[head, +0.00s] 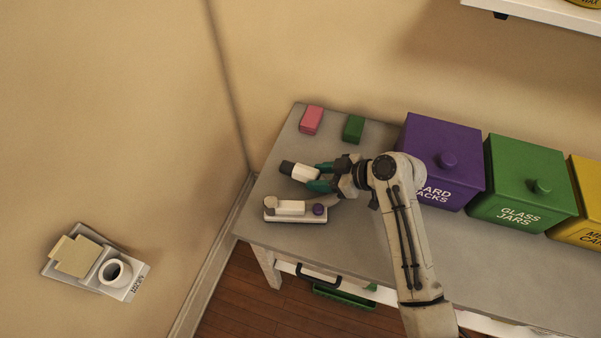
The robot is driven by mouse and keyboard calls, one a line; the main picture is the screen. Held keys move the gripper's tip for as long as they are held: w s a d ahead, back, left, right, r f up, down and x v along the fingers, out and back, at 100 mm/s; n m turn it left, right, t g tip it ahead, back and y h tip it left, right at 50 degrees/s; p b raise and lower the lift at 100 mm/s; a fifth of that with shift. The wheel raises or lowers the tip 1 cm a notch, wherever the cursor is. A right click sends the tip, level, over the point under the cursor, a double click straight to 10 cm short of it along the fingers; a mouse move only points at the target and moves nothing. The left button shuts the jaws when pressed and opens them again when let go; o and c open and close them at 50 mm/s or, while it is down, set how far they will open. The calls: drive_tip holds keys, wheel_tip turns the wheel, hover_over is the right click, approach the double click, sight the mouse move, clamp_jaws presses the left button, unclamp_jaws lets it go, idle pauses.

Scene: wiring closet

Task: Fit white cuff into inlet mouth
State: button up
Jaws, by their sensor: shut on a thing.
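The white cuff (304,174) has a dark end pointing left. My gripper (319,177), with green fingertips, is shut on it from the right and holds it over the left part of the grey table. The inlet mouth (115,272) is a round white collar with a dark opening, on a pale plate on the left wall. A beige flap (75,256) stands open beside the mouth. The cuff is well apart from the mouth, to its upper right in the picture. The inside of the mouth is dark.
A white-and-grey device with a purple knob (319,209) lies on the table (345,232) near the cuff. Pink (311,120) and green (353,128) blocks stand behind. Purple (440,150), green (522,180) and yellow (588,195) bins line the right. Space before the inlet looks clear.

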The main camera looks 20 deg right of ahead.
wheel_tip(320, 180, up, 6)
drive_tip(key=p, duration=0.4)
idle(0.3)
drive_tip(key=shift+r, duration=0.15)
wheel_tip(320, 180, up, 8)
drive_tip(key=p, duration=0.7)
drive_tip(key=s+a+r+m+g+h+p, duration=0.2)
drive_tip(key=a+m, duration=0.1)
drive_tip(key=a, duration=0.6)
drive_tip(key=s+a+r+m+g+h+p, duration=0.1)
drive_tip(key=s+a+r+m+g, duration=0.15)
drive_tip(key=a, duration=0.55)
drive_tip(key=s+a+r+m+g+h+p, duration=0.1)
drive_tip(key=s+a+r+m+h+p, duration=0.15)
drive_tip(key=a, duration=0.65)
drive_tip(key=s+a+r+m+g+b, duration=0.1)
drive_tip(key=a+m+g+b, duration=0.7)
drive_tip(key=a, duration=1.5)
drive_tip(key=shift+m+t+y, duration=0.35)
drive_tip(key=shift+m+y, duration=0.1)
drive_tip(key=shift+m, duration=0.15)
drive_tip(key=shift+s+f+b, duration=0.1)
drive_tip(key=shift+f+b, duration=0.9)
drive_tip(key=shift+f, duration=1)
